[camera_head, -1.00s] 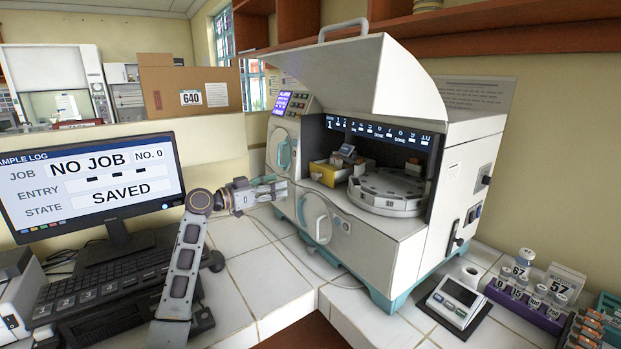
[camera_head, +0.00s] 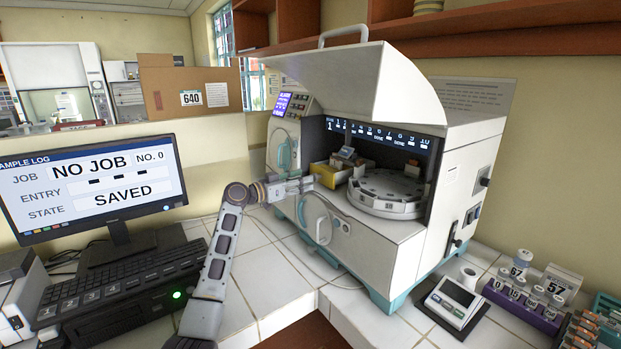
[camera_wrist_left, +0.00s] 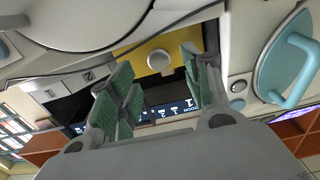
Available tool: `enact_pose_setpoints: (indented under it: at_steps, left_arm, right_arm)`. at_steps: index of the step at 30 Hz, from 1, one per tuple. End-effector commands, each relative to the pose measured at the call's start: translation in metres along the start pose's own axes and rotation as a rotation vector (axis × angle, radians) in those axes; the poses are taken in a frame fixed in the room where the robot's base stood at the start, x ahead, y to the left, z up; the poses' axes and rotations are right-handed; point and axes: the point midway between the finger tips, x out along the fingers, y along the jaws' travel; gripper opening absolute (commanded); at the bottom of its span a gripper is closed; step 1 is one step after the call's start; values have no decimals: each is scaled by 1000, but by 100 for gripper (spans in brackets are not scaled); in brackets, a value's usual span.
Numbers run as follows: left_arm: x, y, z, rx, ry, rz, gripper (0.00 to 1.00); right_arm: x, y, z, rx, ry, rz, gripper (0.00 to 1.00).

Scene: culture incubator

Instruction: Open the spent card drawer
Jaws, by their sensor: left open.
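The yellow-fronted drawer (camera_head: 325,174), seemingly the spent card drawer, sits in the left part of the white machine's open bay. In the left wrist view its yellow face (camera_wrist_left: 138,62) carries a round whitish knob (camera_wrist_left: 159,60). I cannot tell whether the drawer is pulled out at all. My left gripper (camera_head: 309,183) is at the bay's left edge, pointing at the drawer. In the left wrist view the left gripper (camera_wrist_left: 157,66) is open, its green-padded fingers on either side of the knob in the picture. Contact is not clear. My right gripper is not in view.
A grey round carousel (camera_head: 387,192) fills the bay right of the drawer, under the raised hood (camera_head: 372,80). A round door (camera_head: 316,217) with a handle is below my gripper. The monitor (camera_head: 95,185) and keyboard (camera_head: 120,283) stand left. Tiled counter between is clear.

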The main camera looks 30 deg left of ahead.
Motion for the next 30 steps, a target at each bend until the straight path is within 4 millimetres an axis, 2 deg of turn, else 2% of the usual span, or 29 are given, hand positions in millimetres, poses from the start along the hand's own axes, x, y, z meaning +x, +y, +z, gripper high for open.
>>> enact_pose_setpoints:
  at_steps: [6,12,24,30]
  left_arm:
    - [24,0,-1,-2,0,1,49]
    - [37,0,0,-2,0,1,49]
    - [41,0,0,0,0,0,49]
    - [41,0,0,0,0,0,25]
  right_arm:
    - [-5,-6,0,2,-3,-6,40]
    - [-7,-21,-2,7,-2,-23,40]
    - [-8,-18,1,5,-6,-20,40]
    - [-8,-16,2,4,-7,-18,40]
